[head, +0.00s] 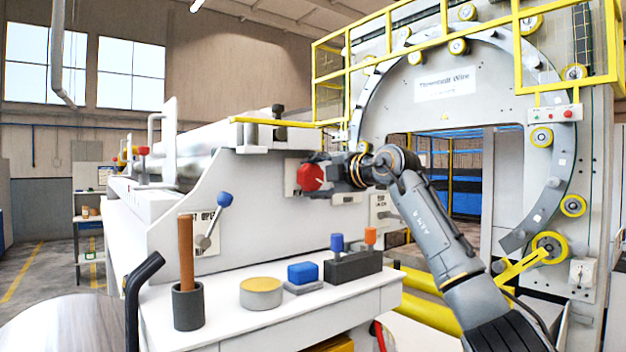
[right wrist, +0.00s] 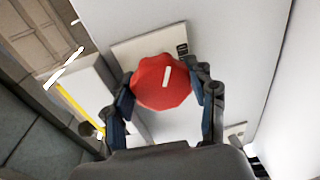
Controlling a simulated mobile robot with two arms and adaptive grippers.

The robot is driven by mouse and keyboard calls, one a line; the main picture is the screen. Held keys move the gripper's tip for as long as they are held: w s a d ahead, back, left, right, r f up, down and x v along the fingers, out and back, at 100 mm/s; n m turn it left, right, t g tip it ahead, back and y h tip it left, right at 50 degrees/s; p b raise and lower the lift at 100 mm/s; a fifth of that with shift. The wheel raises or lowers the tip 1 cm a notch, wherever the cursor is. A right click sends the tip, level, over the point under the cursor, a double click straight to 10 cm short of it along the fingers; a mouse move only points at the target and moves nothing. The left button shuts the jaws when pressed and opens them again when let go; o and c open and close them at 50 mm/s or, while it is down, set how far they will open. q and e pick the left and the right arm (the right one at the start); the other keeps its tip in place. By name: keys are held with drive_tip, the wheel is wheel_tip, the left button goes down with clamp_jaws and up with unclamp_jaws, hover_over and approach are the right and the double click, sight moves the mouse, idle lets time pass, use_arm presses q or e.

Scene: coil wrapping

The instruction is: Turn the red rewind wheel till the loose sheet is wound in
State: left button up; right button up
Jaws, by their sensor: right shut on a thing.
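The red rewind wheel (head: 310,178) is a small red knob with a white mark, mounted on a plate on the side of the white machine. In the right wrist view the wheel (right wrist: 162,82) sits between the two fingers of my right gripper (right wrist: 165,92), which is shut on its rim from both sides. The white mark points nearly upright in that view. In the head view my right gripper (head: 322,176) reaches the wheel from the right and hides part of its plate. My left gripper is not in view. I cannot make out the loose sheet clearly.
A white shelf in front holds a dark cup (head: 187,305) with a brown rod, a yellow-topped round tin (head: 261,292), a blue block (head: 302,273) and a dark holder (head: 353,266). A blue-knobbed lever (head: 224,200) stands left of the wheel. The ring machine (head: 546,180) stands right.

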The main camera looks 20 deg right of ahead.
drive_tip(key=shift+m, duration=0.4)
drive_tip(key=o, duration=1.2)
drive_tip(key=shift+c, duration=0.2)
drive_tip(key=v, duration=1.2)
drive_tip(key=shift+w+f, duration=0.1)
drive_tip(key=shift+f, duration=0.05)
